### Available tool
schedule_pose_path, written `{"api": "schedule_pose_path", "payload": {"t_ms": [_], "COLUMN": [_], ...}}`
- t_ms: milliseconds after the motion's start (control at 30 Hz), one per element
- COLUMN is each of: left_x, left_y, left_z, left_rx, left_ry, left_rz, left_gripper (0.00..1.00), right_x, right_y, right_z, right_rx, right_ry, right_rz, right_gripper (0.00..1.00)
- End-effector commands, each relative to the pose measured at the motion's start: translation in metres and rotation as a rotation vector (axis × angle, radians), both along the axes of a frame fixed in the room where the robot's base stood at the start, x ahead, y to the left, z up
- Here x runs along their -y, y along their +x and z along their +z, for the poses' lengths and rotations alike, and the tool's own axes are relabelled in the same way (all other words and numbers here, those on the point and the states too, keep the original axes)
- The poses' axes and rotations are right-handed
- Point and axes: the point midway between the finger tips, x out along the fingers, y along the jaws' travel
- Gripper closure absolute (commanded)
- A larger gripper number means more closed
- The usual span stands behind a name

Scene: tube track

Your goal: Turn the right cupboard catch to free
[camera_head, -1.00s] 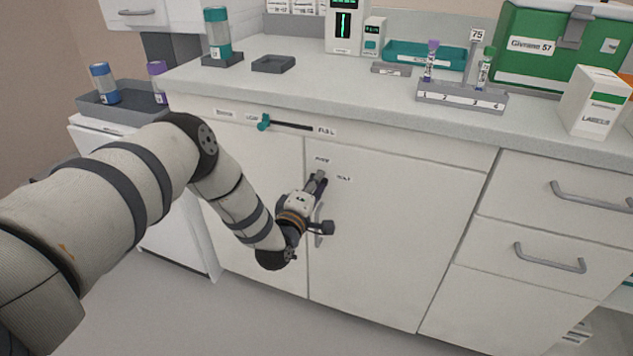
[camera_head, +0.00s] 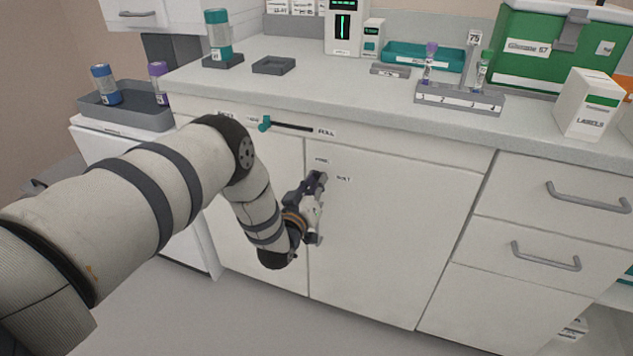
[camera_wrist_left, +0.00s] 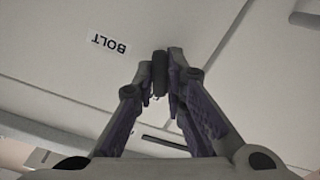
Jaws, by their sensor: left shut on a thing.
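The cupboard catch (camera_wrist_left: 160,72) is a small dark piece between my fingertips in the left wrist view; in the head view my gripper hides it. My left gripper (camera_head: 319,180) is shut on it at the cupboard front, just right of the gap between the two doors. The BOLT label (camera_wrist_left: 110,44) shows upside down beside the fingers in the left wrist view and right of the gripper in the head view (camera_head: 343,179). A small label (camera_head: 321,161), too small to read surely, sits above the gripper. The catch's exact angle cannot be told. My right gripper is out of view.
The right cupboard door (camera_head: 400,220) is closed. A teal slider (camera_head: 265,123) sits on the panel above the doors. Drawer handles (camera_head: 546,256) stick out at the right. The counter (camera_head: 330,90) above carries a tube rack (camera_head: 458,100) and boxes.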

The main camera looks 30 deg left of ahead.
Motion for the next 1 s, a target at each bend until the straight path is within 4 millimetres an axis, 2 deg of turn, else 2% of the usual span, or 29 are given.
{"api": "schedule_pose_path", "payload": {"t_ms": [200,500,1000], "left_x": [0.0008,0.0007,0.0], "left_y": [0.0001,0.0001,-0.0001], "left_z": [0.0004,0.0,-0.0004], "left_rx": [-0.042,-0.083,-0.105], "left_ry": [0.176,0.349,0.439], "left_rz": [-0.002,-0.001,0.0], "left_gripper": [1.0,1.0,1.0], "right_x": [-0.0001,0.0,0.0], "right_y": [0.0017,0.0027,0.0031], "right_z": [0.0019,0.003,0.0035], "right_rx": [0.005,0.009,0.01], "right_ry": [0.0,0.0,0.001], "right_rz": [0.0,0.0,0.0], "right_gripper": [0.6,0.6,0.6]}}
